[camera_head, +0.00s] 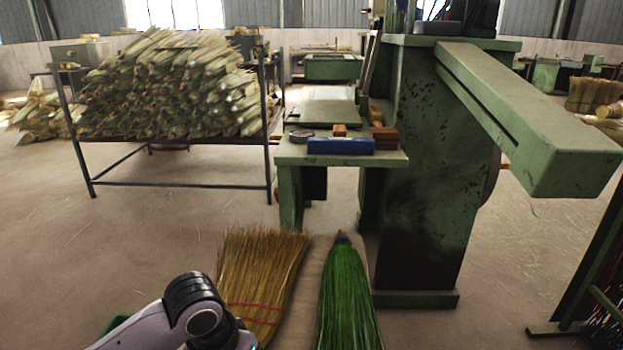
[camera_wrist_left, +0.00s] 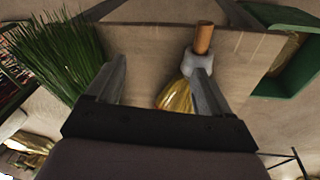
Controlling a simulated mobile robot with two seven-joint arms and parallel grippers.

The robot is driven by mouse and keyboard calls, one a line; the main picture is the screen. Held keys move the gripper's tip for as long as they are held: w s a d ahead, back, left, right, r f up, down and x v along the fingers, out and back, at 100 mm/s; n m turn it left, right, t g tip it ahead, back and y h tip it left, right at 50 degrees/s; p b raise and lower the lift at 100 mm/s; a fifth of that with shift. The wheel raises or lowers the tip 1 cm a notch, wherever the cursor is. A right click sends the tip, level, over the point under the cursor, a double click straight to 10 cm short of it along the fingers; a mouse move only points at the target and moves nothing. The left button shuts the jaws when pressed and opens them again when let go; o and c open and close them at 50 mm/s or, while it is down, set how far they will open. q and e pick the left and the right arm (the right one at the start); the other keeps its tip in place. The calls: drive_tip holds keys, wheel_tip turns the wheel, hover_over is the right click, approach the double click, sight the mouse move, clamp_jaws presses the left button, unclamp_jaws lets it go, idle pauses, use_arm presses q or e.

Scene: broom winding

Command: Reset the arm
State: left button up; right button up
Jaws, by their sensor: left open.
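A tan broom head (camera_head: 258,270) with red stitching lies in front of me in the head view, partly behind my left arm. Beside it on its right is a bundle of green bristles (camera_head: 345,295). In the left wrist view, my left gripper (camera_wrist_left: 158,68) is open. Yellow bristles (camera_wrist_left: 176,97) with a pale collar and a wooden stub (camera_wrist_left: 204,38) show by its right finger, which partly covers them. Green bristles (camera_wrist_left: 55,50) show left of the gripper. I cannot tell how far these things are from the fingers. My right gripper is not in view.
A green machine (camera_head: 430,150) with a long beam (camera_head: 530,120) stands at the right. Its side table holds a blue block (camera_head: 340,146). A metal rack (camera_head: 180,186) piled with straw bundles (camera_head: 170,85) stands at the left. A green bin (camera_wrist_left: 290,85) shows in the wrist view.

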use_arm(q)
drive_tip(key=s+f+t+h, duration=0.2)
drive_tip(key=s+f, duration=0.2)
drive_tip(key=s, duration=0.5)
drive_tip(key=s+a+f+y, duration=0.2)
drive_tip(key=s+a+y, duration=0.2)
drive_tip(key=s+a, duration=0.7)
drive_tip(key=w+d+f+t+h, duration=0.3)
drive_tip(key=w+d+f+t, duration=0.1)
drive_tip(key=w+f+t, duration=0.35)
wheel_tip(320, 180, up, 10)
drive_tip(key=a+p, duration=0.1)
drive_tip(key=p, duration=1.1)
drive_tip(key=shift+a+r+y, duration=0.15)
drive_tip(key=shift+r+y, duration=0.1)
drive_tip(key=shift+y, duration=0.05)
drive_tip(key=shift+r+p, duration=0.15)
drive_tip(key=shift+p, duration=0.2)
drive_tip(key=shift+c, duration=0.9)
drive_tip(key=c, duration=0.5)
drive_tip(key=shift+c, duration=0.2)
